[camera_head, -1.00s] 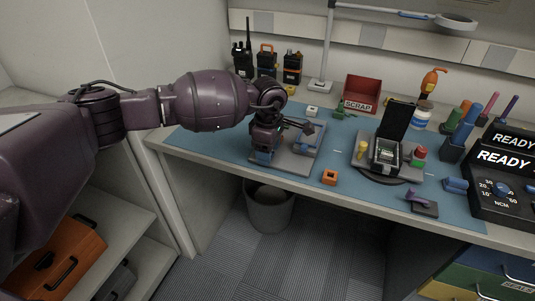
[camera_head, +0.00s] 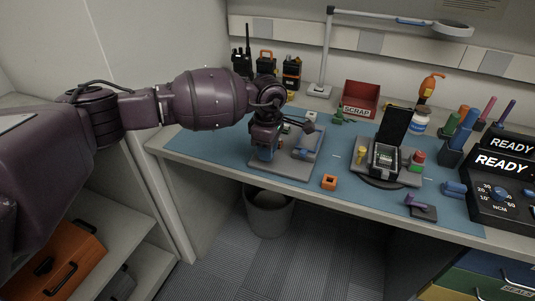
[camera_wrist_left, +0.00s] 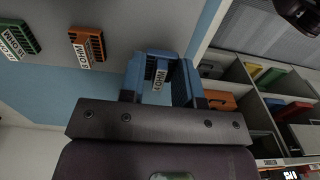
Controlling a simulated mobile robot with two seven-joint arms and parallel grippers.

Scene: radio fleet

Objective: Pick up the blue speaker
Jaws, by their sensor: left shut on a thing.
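My left gripper (camera_head: 265,149) is shut on the blue speaker (camera_head: 265,154), over the left part of the grey tray (camera_head: 296,168) on the blue mat. In the left wrist view, the blue speaker (camera_wrist_left: 160,66) sits between the two fingers (camera_wrist_left: 163,94), with a white label facing the camera. The gripper hides part of the speaker. Any gap between the speaker and the tray is hard to judge.
An orange block (camera_head: 329,182) lies right of the tray. A fixture with a raised black lid (camera_head: 393,124) stands farther right. Radios (camera_head: 267,62), a lamp (camera_head: 320,90) and a red scrap bin (camera_head: 361,97) line the back. A waste bin (camera_head: 268,212) stands below.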

